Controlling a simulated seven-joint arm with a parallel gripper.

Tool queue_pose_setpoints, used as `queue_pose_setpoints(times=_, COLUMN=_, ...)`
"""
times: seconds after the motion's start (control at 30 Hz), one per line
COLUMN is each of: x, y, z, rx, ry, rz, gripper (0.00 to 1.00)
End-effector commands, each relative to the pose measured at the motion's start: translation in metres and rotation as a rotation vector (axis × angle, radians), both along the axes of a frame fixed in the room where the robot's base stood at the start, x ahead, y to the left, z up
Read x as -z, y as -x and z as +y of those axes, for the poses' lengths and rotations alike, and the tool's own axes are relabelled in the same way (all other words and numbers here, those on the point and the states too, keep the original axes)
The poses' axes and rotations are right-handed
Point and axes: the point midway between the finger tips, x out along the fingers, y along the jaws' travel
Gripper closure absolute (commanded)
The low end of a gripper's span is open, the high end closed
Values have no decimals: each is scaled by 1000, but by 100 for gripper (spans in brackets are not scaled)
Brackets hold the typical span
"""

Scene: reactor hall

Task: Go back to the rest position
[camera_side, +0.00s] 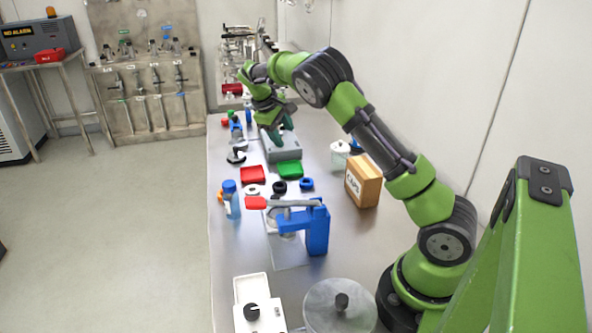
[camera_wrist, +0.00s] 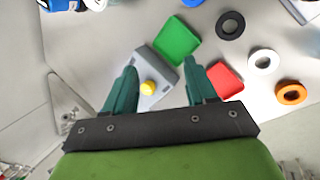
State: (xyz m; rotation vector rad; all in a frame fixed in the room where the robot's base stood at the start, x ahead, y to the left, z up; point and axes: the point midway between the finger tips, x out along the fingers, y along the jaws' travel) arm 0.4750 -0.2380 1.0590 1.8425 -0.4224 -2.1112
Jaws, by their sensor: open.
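My green arm reaches over the far part of the steel bench (camera_side: 355,235). My gripper (camera_side: 281,134) points down above a grey box (camera_side: 284,154). In the wrist view my gripper (camera_wrist: 160,66) has its two teal fingers spread apart, with nothing held between them. The grey box (camera_wrist: 166,73) shows between and beyond the fingers, with a yellow round knob (camera_wrist: 148,88) on it. Part of the box is hidden by the fingers. Whether the fingers touch it cannot be told.
A green square (camera_side: 290,169) and a red square (camera_side: 253,175) lie in front of the box, near several rings. Closer are a blue bottle (camera_side: 231,200), a blue clamp-like device (camera_side: 316,228) with a red-tipped lever, and a cardboard box (camera_side: 363,182). Glassware stands behind.

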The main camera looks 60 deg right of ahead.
Motion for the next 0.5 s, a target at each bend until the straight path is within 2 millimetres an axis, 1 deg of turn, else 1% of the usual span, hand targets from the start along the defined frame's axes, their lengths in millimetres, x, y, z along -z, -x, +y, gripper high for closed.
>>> queue_pose_setpoints(times=0.03, x=-9, y=11, z=14, rx=56, ry=-61, rz=-71, gripper=44)
queue_pose_setpoints(times=0.17, x=-26, y=35, z=55, rx=181, ry=-200, rz=-223, gripper=44)
queue_pose_setpoints(times=0.2, x=-31, y=43, z=70, rx=214, ry=-242, rz=-263, gripper=44)
queue_pose_setpoints(times=0.37, x=-55, y=79, z=128, rx=320, ry=-398, rz=-401, gripper=44)
queue_pose_setpoints(times=0.5, x=-73, y=117, z=177, rx=374, ry=-513, rz=-495, gripper=44)
